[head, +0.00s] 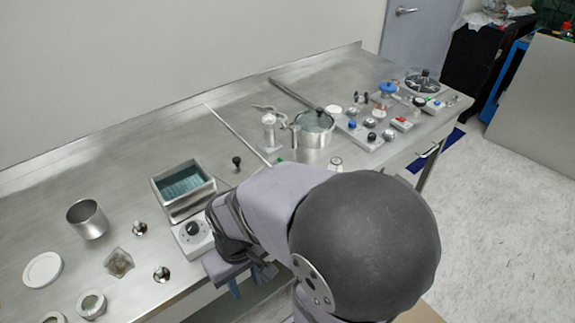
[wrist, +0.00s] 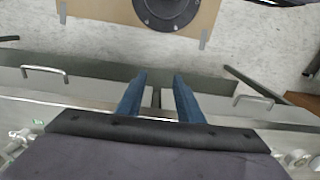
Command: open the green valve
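No valve is plain to me as the green one. A small green spot (head: 280,161) shows on the bench beside my arm in the head view, mostly hidden by it. In the head view the blue fingertips (head: 244,283) hang by the bench's front edge, below the white box with a black knob (head: 192,229).
The steel bench (head: 120,170) carries a water bath (head: 183,182), a steel pot (head: 313,138), an empty cup (head: 87,219) and a panel of knobs (head: 365,135). In the wrist view, handles (wrist: 45,72) show on the bench front. The bench's back left is clear.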

